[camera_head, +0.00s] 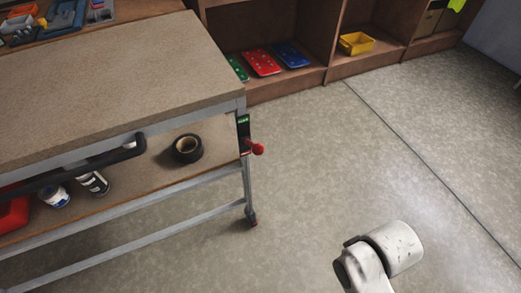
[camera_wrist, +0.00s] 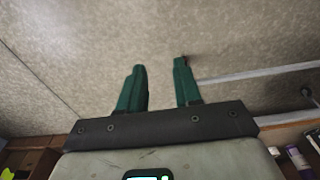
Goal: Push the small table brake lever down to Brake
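The small table (camera_head: 105,75) stands at the left in the head view, with a brown top and a grey metal frame. Its brake lever has a red knob (camera_head: 257,149) that sticks out from the right end of the frame, below a dark plate with a green label (camera_head: 243,120). The label's words are too small to read. My gripper (camera_wrist: 159,65) shows only in the wrist view. Its two green fingers are apart with bare floor behind them, and nothing is between them. In the head view my white arm part is at the lower right, apart from the table and lever.
A black tape roll (camera_head: 188,149) and cans (camera_head: 93,183) sit on the table's lower shelf. A black handle bar (camera_head: 110,157) runs along its front. Shelves with red and blue plates (camera_head: 262,63) and a yellow bin (camera_head: 356,43) stand behind. The floor at right is clear.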

